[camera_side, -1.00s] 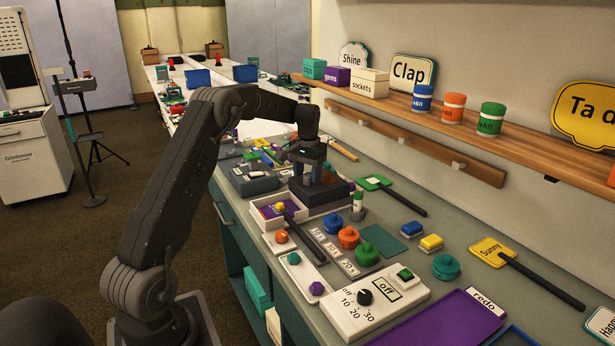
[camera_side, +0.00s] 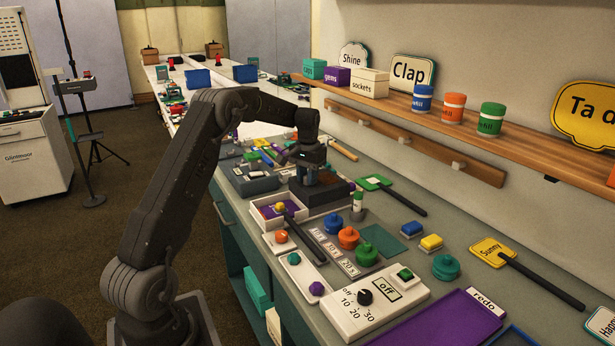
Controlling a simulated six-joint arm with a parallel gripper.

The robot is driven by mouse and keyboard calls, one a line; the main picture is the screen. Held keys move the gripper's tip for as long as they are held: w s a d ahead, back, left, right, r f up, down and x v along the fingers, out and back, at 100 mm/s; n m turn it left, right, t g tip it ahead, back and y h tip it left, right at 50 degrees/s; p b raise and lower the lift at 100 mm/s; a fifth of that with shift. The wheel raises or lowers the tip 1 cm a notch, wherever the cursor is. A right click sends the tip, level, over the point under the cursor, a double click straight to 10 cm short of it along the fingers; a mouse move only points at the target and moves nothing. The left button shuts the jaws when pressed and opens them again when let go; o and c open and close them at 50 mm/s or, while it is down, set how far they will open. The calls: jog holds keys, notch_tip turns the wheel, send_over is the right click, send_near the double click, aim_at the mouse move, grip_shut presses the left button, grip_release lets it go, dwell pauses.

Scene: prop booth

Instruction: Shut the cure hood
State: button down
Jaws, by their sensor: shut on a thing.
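The cure hood looks to be the dark box (camera_side: 336,193) on the bench, just behind the small-parts tray. My gripper (camera_side: 310,182) points down at the left part of the box. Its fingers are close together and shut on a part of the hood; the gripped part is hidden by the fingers. The hood is small and dark here, so I cannot tell how far its lid stands open.
A white tray with purple lining (camera_side: 268,214) stands in front of the box. A white timer box (camera_side: 375,302) reading "off" is nearer. A wooden shelf (camera_side: 450,125) runs along the wall.

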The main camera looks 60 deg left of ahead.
jog(key=shift+s, duration=0.1)
jog(key=s, duration=1.3)
jog(key=shift+s, duration=0.4)
jog(key=c, duration=0.9)
grip_release()
notch_tip(320, 180, up, 14)
jog(key=shift+d+f, duration=0.1)
